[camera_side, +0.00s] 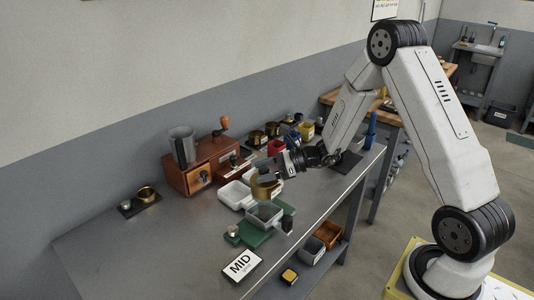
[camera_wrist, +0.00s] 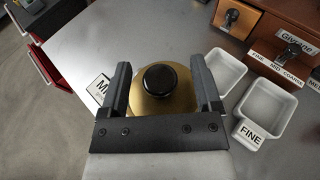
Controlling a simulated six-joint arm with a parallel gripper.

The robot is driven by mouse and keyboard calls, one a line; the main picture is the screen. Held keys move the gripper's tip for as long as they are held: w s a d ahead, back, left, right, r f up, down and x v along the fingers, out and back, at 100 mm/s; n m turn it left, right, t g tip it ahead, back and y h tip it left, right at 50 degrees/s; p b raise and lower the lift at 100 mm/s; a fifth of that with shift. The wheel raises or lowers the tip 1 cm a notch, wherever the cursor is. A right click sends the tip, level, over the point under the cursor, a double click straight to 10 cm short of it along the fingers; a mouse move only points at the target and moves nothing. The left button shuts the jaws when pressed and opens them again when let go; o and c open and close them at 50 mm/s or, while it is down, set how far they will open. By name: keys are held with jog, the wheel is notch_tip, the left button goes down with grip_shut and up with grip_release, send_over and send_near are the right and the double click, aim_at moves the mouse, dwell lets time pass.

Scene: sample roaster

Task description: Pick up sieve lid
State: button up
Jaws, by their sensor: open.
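The sieve lid looks like a round brass disc (camera_wrist: 150,110) with a black knob on top, in the middle of the wrist view. A brass piece (camera_side: 264,190) shows right under my gripper in the side view, partly covered by it. My gripper (camera_wrist: 160,64) is open, with one finger on each side of the lid and its knob. I cannot tell whether the fingers touch the lid. In the side view my gripper (camera_side: 268,178) points down over the bench beside the white trays.
White trays (camera_side: 233,196) stand close by; one is labelled FINE (camera_wrist: 250,132). A wooden drawer unit (camera_side: 202,162) stands behind. A grey tray on a green base (camera_side: 250,235) and a MID card (camera_side: 241,265) lie in front. The bench's left part is mostly clear.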

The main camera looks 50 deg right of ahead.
grip_shut()
jog(key=shift+r, duration=0.15)
jog(key=shift+r, duration=1.1)
jog(key=s+a+r, duration=0.1)
jog(key=s+r, duration=0.9)
jog(key=s, duration=0.4)
jog(key=shift+r, duration=0.3)
jog(key=shift+a, duration=0.1)
